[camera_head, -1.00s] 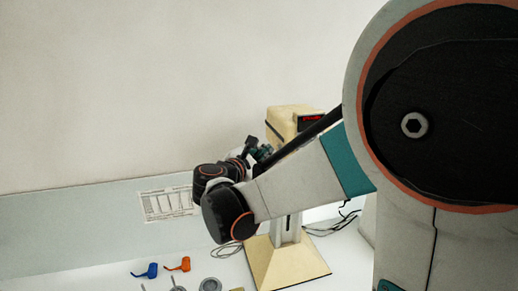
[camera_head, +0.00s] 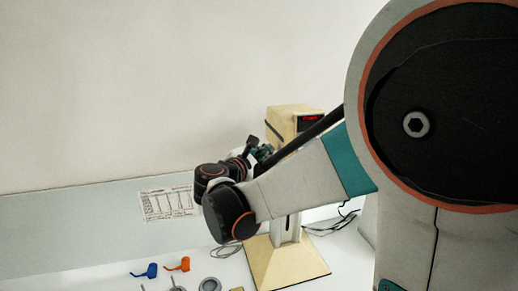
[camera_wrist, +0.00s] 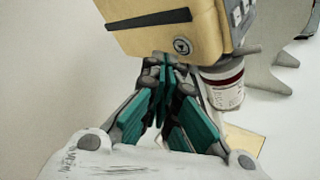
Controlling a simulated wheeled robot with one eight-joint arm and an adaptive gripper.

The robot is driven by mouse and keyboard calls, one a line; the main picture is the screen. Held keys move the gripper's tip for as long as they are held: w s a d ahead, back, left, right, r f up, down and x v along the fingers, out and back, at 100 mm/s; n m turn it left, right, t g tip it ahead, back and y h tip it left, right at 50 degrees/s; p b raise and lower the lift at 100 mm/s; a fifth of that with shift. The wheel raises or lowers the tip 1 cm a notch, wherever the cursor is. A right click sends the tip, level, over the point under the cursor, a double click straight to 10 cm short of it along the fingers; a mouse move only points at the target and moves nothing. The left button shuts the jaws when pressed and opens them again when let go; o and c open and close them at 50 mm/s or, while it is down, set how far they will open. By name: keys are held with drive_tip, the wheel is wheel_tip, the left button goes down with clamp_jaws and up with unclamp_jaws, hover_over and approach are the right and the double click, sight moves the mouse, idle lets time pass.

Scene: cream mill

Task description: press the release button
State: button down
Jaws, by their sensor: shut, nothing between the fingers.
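The cream mill (camera_head: 287,122) stands on the white bench, with a red-lit display on its head. In the wrist view its cream head (camera_wrist: 150,35) fills the top, with a dark slot and a round metal button-like part (camera_wrist: 182,46) on the near face. I cannot tell for sure that this is the release button. My gripper (camera_wrist: 166,62) is shut and empty, its teal fingertips just below and left of the round part, close to the head's lower edge. Contact cannot be told. In the head view my gripper (camera_head: 262,152) is small and partly hidden by my arm.
A white cylinder with a dark red band (camera_wrist: 222,88) hangs under the mill's head, right of my fingers. Blue (camera_head: 146,270) and orange (camera_head: 178,264) pieces lie on the bench at the left. A printed chart (camera_head: 168,204) is on the back panel. Cables lie behind the mill.

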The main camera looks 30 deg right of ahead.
drive_tip(key=shift+d, duration=0.15)
idle(0.4)
drive_tip(key=shift+s+d, duration=0.1)
drive_tip(key=shift+d, duration=0.15)
drive_tip(key=shift+d, duration=0.3)
idle(0.8)
drive_tip(key=shift+a, duration=0.7)
drive_tip(key=a, duration=0.2)
drive_tip(key=w+a+b, duration=0.1)
drive_tip(key=a, duration=0.2)
drive_tip(key=shift+w, duration=0.1)
idle(0.4)
idle(0.6)
